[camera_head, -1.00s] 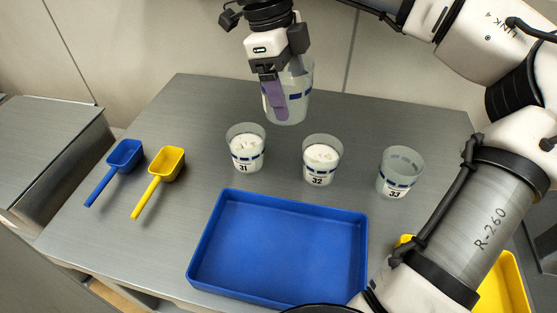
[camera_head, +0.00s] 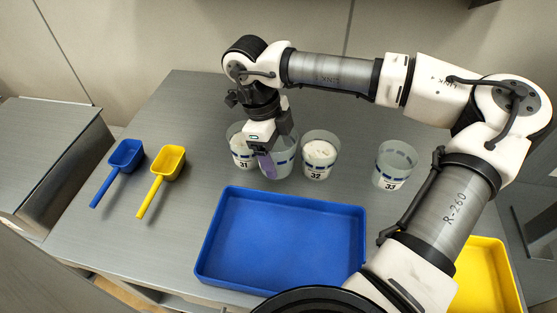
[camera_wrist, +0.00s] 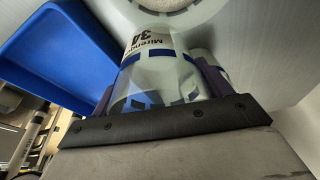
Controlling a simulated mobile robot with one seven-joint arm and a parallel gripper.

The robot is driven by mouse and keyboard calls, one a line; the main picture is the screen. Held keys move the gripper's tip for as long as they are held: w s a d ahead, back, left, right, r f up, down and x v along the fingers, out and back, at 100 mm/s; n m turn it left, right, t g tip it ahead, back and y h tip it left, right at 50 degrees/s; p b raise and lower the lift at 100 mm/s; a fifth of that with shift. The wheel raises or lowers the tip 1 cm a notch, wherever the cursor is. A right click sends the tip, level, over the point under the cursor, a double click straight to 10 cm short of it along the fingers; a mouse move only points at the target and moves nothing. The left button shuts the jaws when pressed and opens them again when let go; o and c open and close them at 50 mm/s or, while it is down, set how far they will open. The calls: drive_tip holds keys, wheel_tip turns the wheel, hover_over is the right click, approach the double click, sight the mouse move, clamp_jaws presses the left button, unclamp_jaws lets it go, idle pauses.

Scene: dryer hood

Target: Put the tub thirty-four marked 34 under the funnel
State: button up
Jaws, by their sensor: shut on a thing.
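Tub thirty-four is a clear tub with blue bands (camera_head: 284,164). In the wrist view the tub (camera_wrist: 150,65) shows its label 34, upside down in the picture. My gripper (camera_head: 268,163) is shut on its wall, with purple fingers on both sides in the wrist view (camera_wrist: 160,92). In the head view the tub appears between tub 31 (camera_head: 241,158) and tub 32 (camera_head: 319,158), partly covering tub 31. I cannot tell whether it touches the table or tub 31. Tub 34 looks empty. The funnel is not in view.
Tub 33 (camera_head: 392,168) stands to the right. A blue tray (camera_head: 285,240) lies in front of the tubs, and a yellow tray (camera_head: 485,280) at lower right. A blue scoop (camera_head: 122,160) and a yellow scoop (camera_head: 165,165) lie left. The table's back left is clear.

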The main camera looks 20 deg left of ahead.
drive_tip(key=shift+f+p, duration=0.4)
drive_tip(key=shift+f, duration=1.9)
drive_tip(key=shift+f, duration=0.15)
drive_tip(key=o, duration=0.7)
